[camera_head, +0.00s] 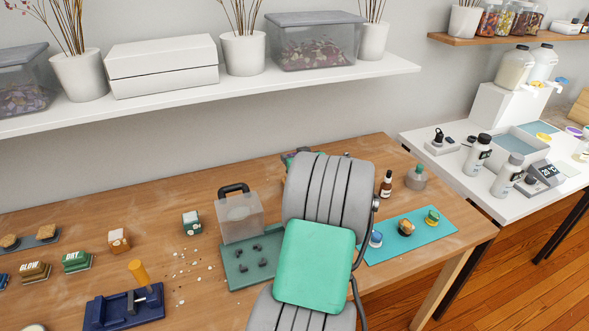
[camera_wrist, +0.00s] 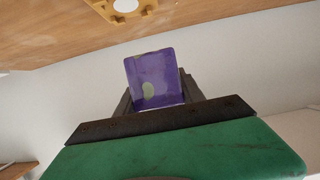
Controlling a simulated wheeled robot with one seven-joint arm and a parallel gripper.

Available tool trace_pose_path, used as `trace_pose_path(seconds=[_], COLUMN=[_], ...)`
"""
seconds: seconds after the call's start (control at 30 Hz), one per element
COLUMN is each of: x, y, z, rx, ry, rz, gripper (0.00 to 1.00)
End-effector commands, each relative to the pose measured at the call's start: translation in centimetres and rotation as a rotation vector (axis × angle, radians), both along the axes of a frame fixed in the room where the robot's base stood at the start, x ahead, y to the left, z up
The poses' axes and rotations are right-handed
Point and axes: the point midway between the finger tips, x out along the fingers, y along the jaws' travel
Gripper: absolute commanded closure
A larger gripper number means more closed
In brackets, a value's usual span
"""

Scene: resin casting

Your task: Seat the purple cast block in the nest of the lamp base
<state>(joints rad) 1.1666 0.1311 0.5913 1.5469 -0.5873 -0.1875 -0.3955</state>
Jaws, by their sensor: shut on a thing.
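The purple cast block (camera_wrist: 153,80) shows in the wrist view, a squarish piece with a pale green spot on its face. My gripper (camera_wrist: 155,97) is shut on it, with the dark fingers at its sides and the block standing out beyond them. A yellow fitting (camera_wrist: 124,6) with a white round middle lies on the wooden surface at the top edge of the wrist view, apart from the block and cut off by the frame. I cannot tell if it is the lamp base. In the head view my arm hides the gripper and the block.
On the wooden table (camera_head: 220,305) stand a green tray (camera_head: 235,282) with dark pieces, a clear box (camera_head: 240,217), a navy fixture (camera_head: 124,309) and several small blocks at left. A teal mat (camera_head: 392,246) with small jars lies right of my arm. A shelf (camera_head: 330,88) runs above.

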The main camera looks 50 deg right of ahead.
Motion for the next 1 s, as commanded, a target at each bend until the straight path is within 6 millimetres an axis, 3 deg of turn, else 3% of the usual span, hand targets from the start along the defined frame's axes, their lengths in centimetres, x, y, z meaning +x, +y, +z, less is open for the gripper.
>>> trace_pose_path(seconds=[0.1,0.3,0.6,1.0], x=[1.6,3.2,3.6,3.6], y=[-2.3,-4.8,-5.5,-5.5], z=[-2.0,-5.5,-9.3,-10.1], rx=[0.004,-0.001,0.0,-0.002], ry=[0.001,-0.001,0.0,-0.001], rz=[0.001,0.001,0.0,0.0], gripper=[1.0,1.0,1.0,1.0])
